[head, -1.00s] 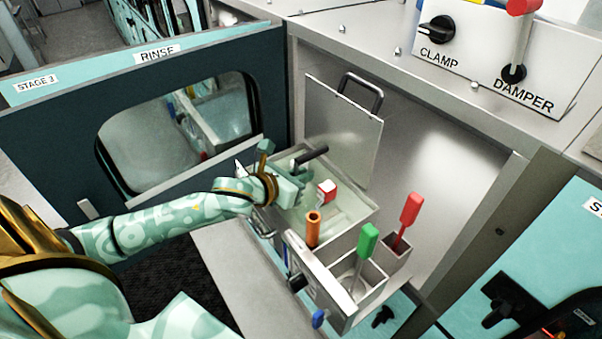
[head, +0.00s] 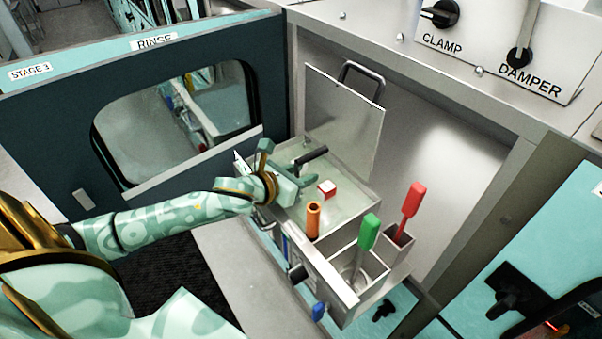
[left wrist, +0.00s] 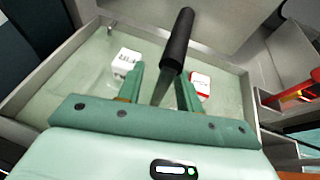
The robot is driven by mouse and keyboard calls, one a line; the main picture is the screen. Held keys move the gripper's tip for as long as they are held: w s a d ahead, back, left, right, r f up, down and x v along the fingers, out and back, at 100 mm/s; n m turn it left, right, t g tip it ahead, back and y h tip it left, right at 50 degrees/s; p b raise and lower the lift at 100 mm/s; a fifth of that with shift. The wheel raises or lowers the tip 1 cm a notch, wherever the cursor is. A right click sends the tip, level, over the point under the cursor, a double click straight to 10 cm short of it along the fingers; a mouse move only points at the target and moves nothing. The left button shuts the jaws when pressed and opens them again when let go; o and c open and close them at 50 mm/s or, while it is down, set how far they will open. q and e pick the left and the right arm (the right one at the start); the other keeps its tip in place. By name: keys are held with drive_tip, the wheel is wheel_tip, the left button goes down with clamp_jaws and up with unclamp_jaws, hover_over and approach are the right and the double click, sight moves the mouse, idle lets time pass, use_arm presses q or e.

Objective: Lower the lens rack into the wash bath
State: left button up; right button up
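The wash bath (head: 350,212) is an open steel tank holding pale greenish liquid. My left gripper (head: 290,187) is over its left side, pointing down. In the left wrist view my left gripper (left wrist: 160,88) has its two fingers apart, with a black handle (left wrist: 177,40) and its grey stem between them. Liquid shows between the left finger and the stem, so the fingers look open around it. The handle (head: 311,156) rises tilted from the bath in the head view. The lens rack's body cannot be made out; the liquid or gripper hides it. My right gripper is out of view.
A red-and-white block (head: 327,188) and a white block (left wrist: 125,62) sit in the bath. A raised lid (head: 343,122) stands behind. In front are an orange cylinder (head: 313,220), a green-handled tool (head: 368,233) and a red-handled tool (head: 411,200).

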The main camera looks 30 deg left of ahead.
use_arm(q)
drive_tip(key=shift+s+f, duration=0.25)
drive_tip(key=shift+f, duration=0.2)
drive_tip(key=v, duration=1)
drive_tip(key=shift+a+r, duration=0.15)
drive_tip(key=shift+r, duration=0.05)
drive_tip(key=shift+r+p+v, duration=0.15)
drive_tip(key=shift+v, duration=1.35)
drive_tip(key=shift+r+p+v, duration=0.15)
drive_tip(key=shift+v, duration=1.3)
